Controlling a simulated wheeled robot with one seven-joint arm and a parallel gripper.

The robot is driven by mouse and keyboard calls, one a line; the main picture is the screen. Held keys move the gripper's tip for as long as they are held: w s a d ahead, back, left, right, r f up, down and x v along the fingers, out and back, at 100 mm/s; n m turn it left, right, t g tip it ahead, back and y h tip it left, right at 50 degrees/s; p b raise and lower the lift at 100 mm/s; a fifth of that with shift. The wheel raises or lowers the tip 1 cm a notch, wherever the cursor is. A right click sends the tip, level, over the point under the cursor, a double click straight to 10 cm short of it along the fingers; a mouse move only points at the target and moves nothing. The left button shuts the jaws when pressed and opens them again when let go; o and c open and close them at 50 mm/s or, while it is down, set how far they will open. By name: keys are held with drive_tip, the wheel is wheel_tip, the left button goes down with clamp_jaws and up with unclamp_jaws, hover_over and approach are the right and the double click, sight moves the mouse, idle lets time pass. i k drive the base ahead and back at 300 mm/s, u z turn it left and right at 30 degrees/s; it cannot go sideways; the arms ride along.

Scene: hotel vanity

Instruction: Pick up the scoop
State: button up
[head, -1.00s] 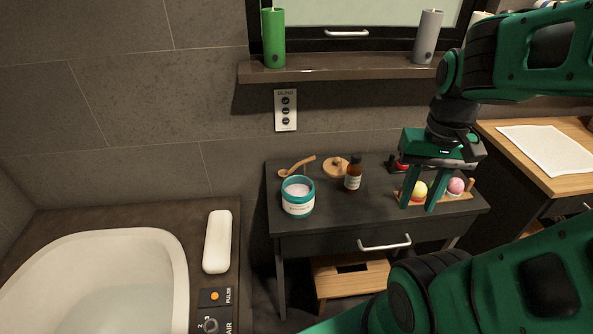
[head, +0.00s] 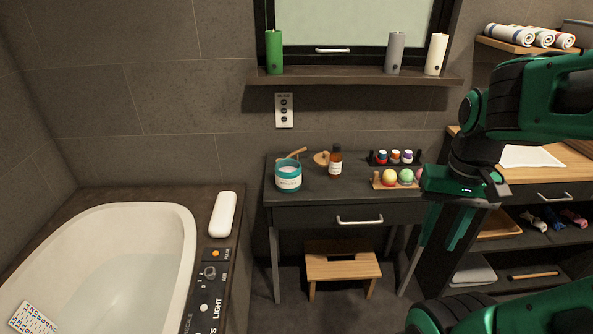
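The wooden scoop (head: 297,153) lies at the back left of the dark side table (head: 350,191). Its handle points up to the right. A teal jar with a white label (head: 288,177) stands in front of it and hides part of it. My gripper (head: 441,245) hangs fingers down near the table's right end, well to the right of the scoop. Its two fingers are apart with nothing seen between them.
A round wooden lid (head: 321,158) and a brown bottle (head: 335,163) stand right of the scoop. Farther right are a tray of coloured balls (head: 390,178) and small bottles (head: 395,157). A ledge with candles (head: 350,79) is above; a stool (head: 342,262) is below.

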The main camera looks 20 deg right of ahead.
sight(303, 149)
drive_tip(key=u, duration=1.8)
drive_tip(key=k, duration=0.65)
drive_tip(key=z, duration=1.75)
drive_tip(key=i, duration=1.05)
